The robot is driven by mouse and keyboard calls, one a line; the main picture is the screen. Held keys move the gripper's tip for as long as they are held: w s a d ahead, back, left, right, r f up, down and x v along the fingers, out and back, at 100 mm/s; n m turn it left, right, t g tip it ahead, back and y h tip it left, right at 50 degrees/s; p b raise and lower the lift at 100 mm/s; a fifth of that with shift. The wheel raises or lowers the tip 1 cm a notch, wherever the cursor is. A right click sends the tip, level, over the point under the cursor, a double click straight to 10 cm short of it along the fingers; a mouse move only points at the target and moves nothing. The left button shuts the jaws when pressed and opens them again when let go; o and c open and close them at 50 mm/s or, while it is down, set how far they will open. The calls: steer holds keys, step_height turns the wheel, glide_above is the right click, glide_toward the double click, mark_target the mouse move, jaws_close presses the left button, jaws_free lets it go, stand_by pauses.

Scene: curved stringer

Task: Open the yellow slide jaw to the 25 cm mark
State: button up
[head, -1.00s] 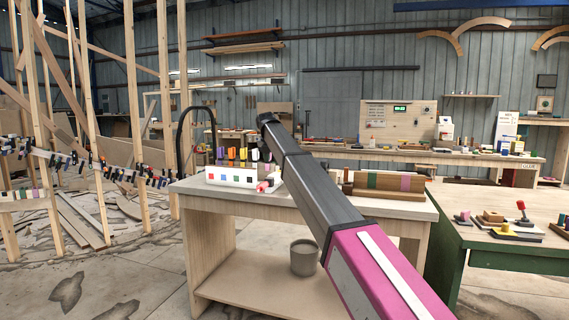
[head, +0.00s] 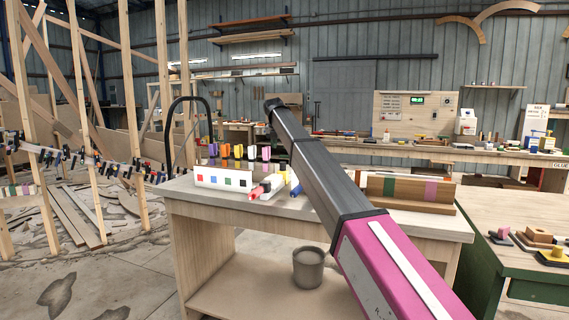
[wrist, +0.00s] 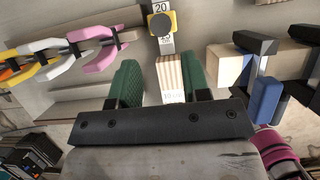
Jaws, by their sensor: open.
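In the wrist view a yellow slide jaw (wrist: 162,24) with a black round knob sits on a narrow pale bar (wrist: 167,46) at the top centre. The mark 20 is legible just beyond the jaw; a smaller mark on the near side is hard to read. My gripper (wrist: 161,80) is open, its two green fingers spread on the near side of the jaw. A pale striped wood piece (wrist: 171,77) with small lettering shows between the fingers; I cannot tell whether they touch it. The jaw lies beyond the fingers, apart from them. In the head view my gripper is not visible.
Pink and white clamps (wrist: 97,48) lie left of the fingers, a blue clamp (wrist: 265,98) to the right. In the head view, a workbench (head: 187,190) carries a white box (head: 222,178) and colored clamps. A grey bucket (head: 308,267) stands on its lower shelf.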

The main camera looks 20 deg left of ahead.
mark_target(283, 163)
steer(key=x, duration=1)
steer(key=shift+f, duration=0.2)
